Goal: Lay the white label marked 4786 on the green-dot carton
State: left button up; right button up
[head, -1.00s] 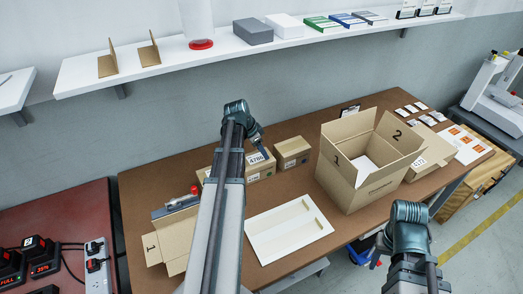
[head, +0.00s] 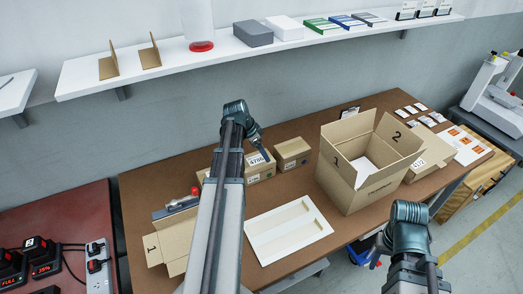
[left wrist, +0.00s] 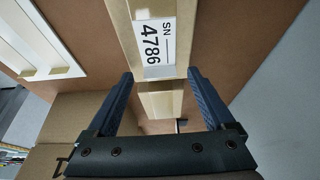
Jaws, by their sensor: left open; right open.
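The white label marked 4786 (left wrist: 154,45) lies on the top of a small brown carton (left wrist: 124,25) in the left wrist view. In the head view the label (head: 258,159) shows on the middle small carton (head: 266,172). My left gripper (left wrist: 160,74) is open, its fingers apart at the label's near end, with nothing clearly held between them. In the head view the left gripper (head: 263,154) is right at this carton. No green dot can be made out on any carton. My right gripper (head: 380,246) is open, low at the right, away from the cartons.
Another small carton (head: 292,152) stands just right of the middle one; one at left is mostly behind my arm. A large open box (head: 372,190) stands right of them. A white tray (head: 262,245) lies in front. Bare brown tabletop shows between them.

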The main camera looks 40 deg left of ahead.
aim_at(251, 163)
pick_arm(q)
jog(key=p+v, duration=1.1)
jog(key=v, duration=0.2)
jog(key=shift+p, duration=0.3)
jog(key=d+f+g, duration=0.1)
jog(key=d+g, duration=0.2)
jog(key=d, duration=1.8)
jog(key=s+d+y, duration=0.1)
jog(key=s+d, duration=0.2)
jog(key=d, duration=0.4)
jog(key=s+d+n+g+y, duration=0.1)
jog(key=s+d, duration=0.2)
jog(key=d, duration=0.4)
jog(key=s+d+y, duration=0.1)
jog(key=s+d, duration=0.3)
jog(key=d, duration=0.3)
jog(key=shift+d+f, duration=0.2)
